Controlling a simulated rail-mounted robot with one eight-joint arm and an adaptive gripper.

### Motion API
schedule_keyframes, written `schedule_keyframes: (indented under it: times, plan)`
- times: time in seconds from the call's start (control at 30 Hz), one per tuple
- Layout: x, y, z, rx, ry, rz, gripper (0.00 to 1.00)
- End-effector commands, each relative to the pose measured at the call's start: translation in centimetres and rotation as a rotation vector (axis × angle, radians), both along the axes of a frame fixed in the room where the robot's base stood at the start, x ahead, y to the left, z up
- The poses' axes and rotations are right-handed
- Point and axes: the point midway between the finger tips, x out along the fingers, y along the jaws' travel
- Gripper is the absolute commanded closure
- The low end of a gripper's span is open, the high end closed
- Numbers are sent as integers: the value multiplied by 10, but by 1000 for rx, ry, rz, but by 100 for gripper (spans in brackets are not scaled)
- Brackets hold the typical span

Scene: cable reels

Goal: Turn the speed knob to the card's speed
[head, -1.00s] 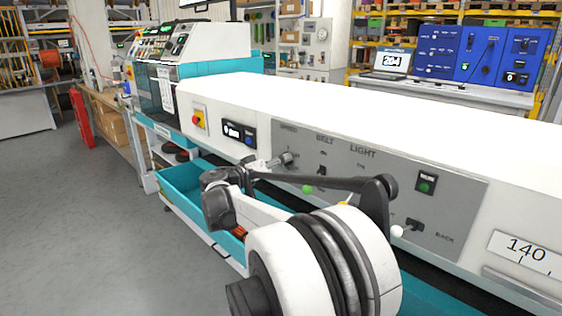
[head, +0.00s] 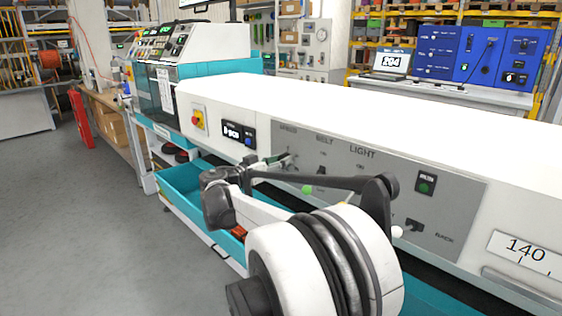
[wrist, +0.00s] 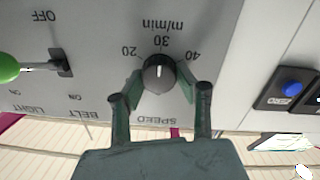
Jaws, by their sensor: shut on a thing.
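The speed knob (wrist: 159,74) is round and dark with a white pointer line. In the wrist view, which shows the panel upside down, the line points at or close to the 30 mark, between 20 and 40 m/min. My gripper (wrist: 160,84) is closed around the knob, one finger on each side. In the head view my gripper (head: 272,161) is at the left end of the grey panel (head: 450,205), and my arm hides part of it. A white card-like plate (head: 524,252) reads 140; I see no speed on it.
A green-tipped lever (wrist: 8,68) sits beside the knob near the BELT and LIGHT labels. A small display box (head: 238,133) with a blue button and a red-yellow switch (head: 198,120) are further left. A teal tray (head: 180,185) lies below.

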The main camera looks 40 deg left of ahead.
Motion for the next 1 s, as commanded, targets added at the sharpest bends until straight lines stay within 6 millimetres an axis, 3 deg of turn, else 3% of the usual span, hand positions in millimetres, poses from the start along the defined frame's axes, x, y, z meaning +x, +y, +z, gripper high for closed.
schedule_keyframes:
  times: [0.1, 0.13, 0.27, 0.67, 1.0]
  plan:
    - [0, 0, -1, 0, 2, 0, 94]
    - [0, 0, -1, 0, 2, 0, 66]
    - [0, 0, -1, 0, 1, 0, 49]
    - [-10, 2, 0, -1, 0, 1, 49]
    - [-72, 11, 0, -1, 1, 2, 49]
